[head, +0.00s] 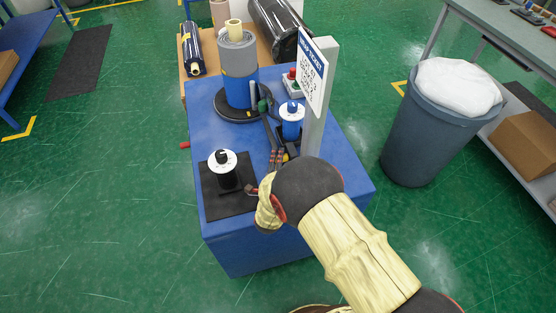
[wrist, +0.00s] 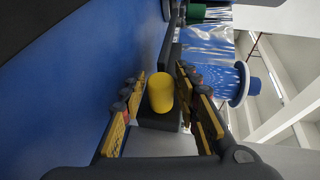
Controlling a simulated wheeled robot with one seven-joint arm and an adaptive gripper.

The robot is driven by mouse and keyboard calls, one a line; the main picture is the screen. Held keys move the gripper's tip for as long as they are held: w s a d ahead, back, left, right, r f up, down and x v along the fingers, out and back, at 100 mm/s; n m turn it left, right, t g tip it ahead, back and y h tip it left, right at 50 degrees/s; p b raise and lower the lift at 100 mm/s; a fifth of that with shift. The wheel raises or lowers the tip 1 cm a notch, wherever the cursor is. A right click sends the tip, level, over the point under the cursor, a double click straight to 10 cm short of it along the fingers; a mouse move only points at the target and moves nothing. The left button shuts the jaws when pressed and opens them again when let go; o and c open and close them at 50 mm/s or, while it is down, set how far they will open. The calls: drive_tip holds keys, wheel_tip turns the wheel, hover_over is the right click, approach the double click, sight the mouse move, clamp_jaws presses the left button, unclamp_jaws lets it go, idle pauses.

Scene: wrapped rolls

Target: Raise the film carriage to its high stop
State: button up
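The film carriage on the white post (head: 314,128) carries a blue film roll with a white end cap (head: 291,118). The blue roll also shows in the wrist view (wrist: 222,82), at the right. A yellow knob (wrist: 161,92) on a dark block sits between the two fingers of my gripper (wrist: 160,84). The fingers are apart, with a narrow gap showing on each side of the knob. In the head view my gripper (head: 279,153) is low beside the post, just below the film roll, and my arm hides part of the bench there.
The blue bench (head: 225,245) holds a wrapped roll (head: 239,72) on a dark turntable (head: 232,112), a white-topped spool (head: 222,162) on a black mat, and a button box (head: 292,84). A sign (head: 312,75) hangs on the post. A grey bin (head: 430,130) stands right.

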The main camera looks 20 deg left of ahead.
drive_tip(key=c, duration=0.3)
drive_tip(key=c, duration=0.4)
clamp_jaws()
